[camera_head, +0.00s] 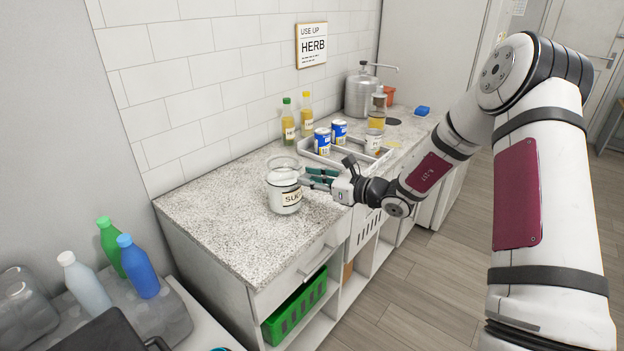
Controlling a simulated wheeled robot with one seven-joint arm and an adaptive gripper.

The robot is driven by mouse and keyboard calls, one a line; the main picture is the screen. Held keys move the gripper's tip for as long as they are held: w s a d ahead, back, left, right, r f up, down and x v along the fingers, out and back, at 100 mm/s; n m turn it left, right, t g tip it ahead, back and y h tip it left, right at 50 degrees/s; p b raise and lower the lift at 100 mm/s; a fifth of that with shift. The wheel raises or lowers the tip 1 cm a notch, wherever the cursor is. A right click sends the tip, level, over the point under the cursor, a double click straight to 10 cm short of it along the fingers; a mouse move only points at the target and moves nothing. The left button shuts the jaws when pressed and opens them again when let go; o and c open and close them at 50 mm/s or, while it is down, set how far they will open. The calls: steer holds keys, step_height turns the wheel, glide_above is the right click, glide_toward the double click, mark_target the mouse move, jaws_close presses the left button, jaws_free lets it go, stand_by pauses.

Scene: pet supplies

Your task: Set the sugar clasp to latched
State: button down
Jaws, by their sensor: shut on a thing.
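A white jar (285,195) with a label that reads in part "SUG" stands upright on the speckled counter. A clear round lid (283,162) seems to stand raised at its back. My gripper (308,179) is at the jar's right side, near its top edge, with its dark green fingers pointing left at it. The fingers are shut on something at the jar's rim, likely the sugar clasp. The clasp itself is too small and too covered by the fingers to make out, so its position cannot be told.
A grey tray (342,161) with several cans stands behind my gripper. Two bottles (288,122) with green and yellow caps stand by the wall, and a metal dispenser (361,95) is farther back. The counter (215,215) left of the jar is clear.

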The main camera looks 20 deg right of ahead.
steer(key=c, duration=1.3)
jaws_free()
steer(key=v, duration=1.2)
